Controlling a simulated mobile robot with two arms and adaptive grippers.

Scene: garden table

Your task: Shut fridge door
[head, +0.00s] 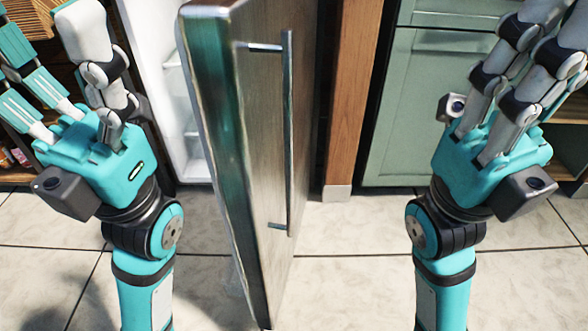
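The fridge door (266,140) stands open in the middle of the head view, seen nearly along its edge. It has a brushed metal face and a long vertical bar handle (289,140) on its right side. The white fridge interior (178,90) with shelves shows to the left of the door. My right gripper (555,35) is right of the door, apart from the handle. Its fingers are extended and look open, with some cut off by the frame edge.
A wooden post (352,100) and green cabinets (425,110) stand right of the door. Dark wooden shelves (12,150) are at the far left. The pale tiled floor (350,265) is clear between the door and my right arm.

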